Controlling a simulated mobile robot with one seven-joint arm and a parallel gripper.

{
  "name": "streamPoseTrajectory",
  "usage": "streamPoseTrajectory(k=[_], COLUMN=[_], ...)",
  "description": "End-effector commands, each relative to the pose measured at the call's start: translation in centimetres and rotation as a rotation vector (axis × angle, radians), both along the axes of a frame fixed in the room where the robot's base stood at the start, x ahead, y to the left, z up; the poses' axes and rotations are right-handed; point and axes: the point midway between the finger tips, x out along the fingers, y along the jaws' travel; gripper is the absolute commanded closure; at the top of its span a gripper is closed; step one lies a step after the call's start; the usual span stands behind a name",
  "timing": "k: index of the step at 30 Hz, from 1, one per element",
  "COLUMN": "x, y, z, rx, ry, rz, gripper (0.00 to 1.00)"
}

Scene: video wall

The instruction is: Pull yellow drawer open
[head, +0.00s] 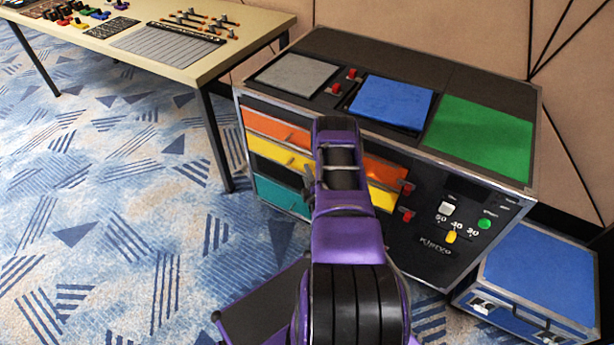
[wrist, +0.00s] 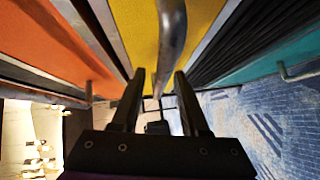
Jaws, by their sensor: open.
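The yellow drawer (head: 265,148) is in the front of a black cabinet, below an orange drawer (head: 272,126) and above a black slot and a teal drawer (head: 280,193). My arm covers its middle in the head view. In the wrist view the yellow front (wrist: 135,25) fills the top centre, with its metal bar handle (wrist: 172,30) running down the picture. My gripper (wrist: 161,76) is open, its two fingers on either side of the handle's line. I cannot tell whether the fingers touch the handle. The drawer looks about flush with the cabinet.
A blue case (head: 535,275) lies on the floor at the right of the cabinet. Red knobs (head: 407,214) stick out from the cabinet front. The patterned carpet (head: 110,220) ahead of the drawers is clear.

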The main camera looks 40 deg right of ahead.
Motion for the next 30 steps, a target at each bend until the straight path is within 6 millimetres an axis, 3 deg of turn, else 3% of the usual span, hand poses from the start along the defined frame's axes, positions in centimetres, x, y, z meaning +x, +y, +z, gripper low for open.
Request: streamPoseTrajectory(k=[4, 11, 30], x=[-0.02, -0.04, -0.07], y=[0.00, 0.01, 0.02], z=[0.02, 0.02, 0.00], rx=[0.000, 0.000, 0.000], ry=[0.000, 0.000, 0.000], rz=[0.000, 0.000, 0.000], gripper=[0.57, 0.99, 1.00])
